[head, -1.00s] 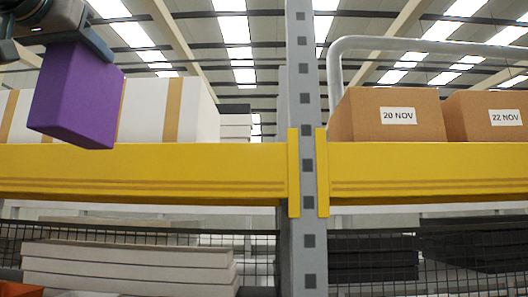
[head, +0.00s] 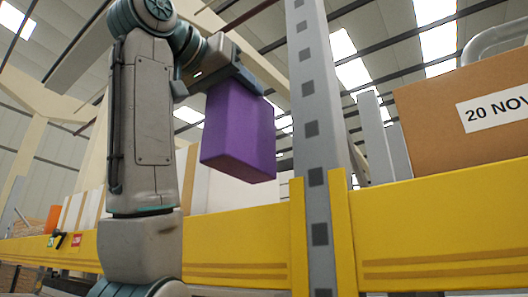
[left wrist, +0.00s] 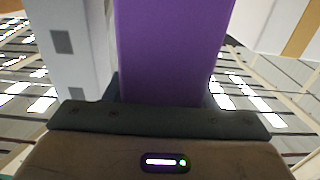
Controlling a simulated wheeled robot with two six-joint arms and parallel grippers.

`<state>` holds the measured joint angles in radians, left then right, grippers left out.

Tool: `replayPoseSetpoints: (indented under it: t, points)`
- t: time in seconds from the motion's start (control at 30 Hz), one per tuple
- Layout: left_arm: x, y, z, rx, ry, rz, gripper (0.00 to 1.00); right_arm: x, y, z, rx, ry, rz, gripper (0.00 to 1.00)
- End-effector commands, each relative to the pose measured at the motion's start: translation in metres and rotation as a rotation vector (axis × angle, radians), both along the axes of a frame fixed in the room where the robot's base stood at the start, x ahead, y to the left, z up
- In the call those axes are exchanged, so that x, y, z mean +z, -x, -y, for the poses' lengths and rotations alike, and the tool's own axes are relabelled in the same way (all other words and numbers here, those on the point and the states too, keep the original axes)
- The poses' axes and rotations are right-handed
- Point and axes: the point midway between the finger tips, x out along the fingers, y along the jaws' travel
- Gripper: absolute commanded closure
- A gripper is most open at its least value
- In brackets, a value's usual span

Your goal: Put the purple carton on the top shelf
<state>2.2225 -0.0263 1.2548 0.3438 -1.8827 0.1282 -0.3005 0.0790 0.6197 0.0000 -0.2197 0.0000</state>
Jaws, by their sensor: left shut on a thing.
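The purple carton (head: 238,135) hangs slightly tilted below my left gripper (head: 238,72) in the head view. The gripper is shut on the carton's upper end; its fingertips are largely hidden. The carton is in front of the grey rack upright's left side, its lower end above the top edge of the yellow shelf beam (head: 240,245). In the left wrist view the carton (left wrist: 170,50) stretches away from the dark gripper (left wrist: 160,118). My right gripper is not in view.
The grey upright (head: 312,130) stands just right of the carton; it also shows in the left wrist view (left wrist: 65,45). White boxes (head: 225,192) are on the shelf behind the carton. A brown box (head: 450,125) labelled "20 NOV" sits right of the upright. An orange object (head: 53,218) is far left.

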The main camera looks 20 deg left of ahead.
Motion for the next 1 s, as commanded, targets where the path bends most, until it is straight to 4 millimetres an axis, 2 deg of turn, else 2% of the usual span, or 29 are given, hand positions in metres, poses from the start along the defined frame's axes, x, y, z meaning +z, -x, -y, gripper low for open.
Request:
replayPoseSetpoints:
  t: [0.03,0.2,0.4,0.53,0.63,0.8,1.0]
  points:
    - [0.005,-0.016,0.0,-0.001,0.0,-0.003,0.98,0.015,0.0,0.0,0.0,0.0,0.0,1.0]
    - [0.001,-0.061,-0.002,-0.002,0.0,-0.004,0.98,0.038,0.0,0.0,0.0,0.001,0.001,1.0]
    - [-0.005,-0.092,-0.003,-0.001,-0.001,0.0,0.98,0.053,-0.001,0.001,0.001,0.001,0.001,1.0]
    - [-0.007,-0.101,-0.004,-0.001,-0.001,0.001,0.98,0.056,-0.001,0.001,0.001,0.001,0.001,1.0]
    - [-0.006,-0.114,-0.004,-0.001,-0.001,-0.002,0.98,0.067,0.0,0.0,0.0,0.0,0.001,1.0]
    - [-0.029,-0.112,-0.004,-0.002,-0.001,0.001,0.98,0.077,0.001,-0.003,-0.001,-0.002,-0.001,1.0]
    - [-0.044,-0.111,-0.004,-0.001,-0.002,0.002,0.98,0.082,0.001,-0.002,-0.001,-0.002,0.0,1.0]
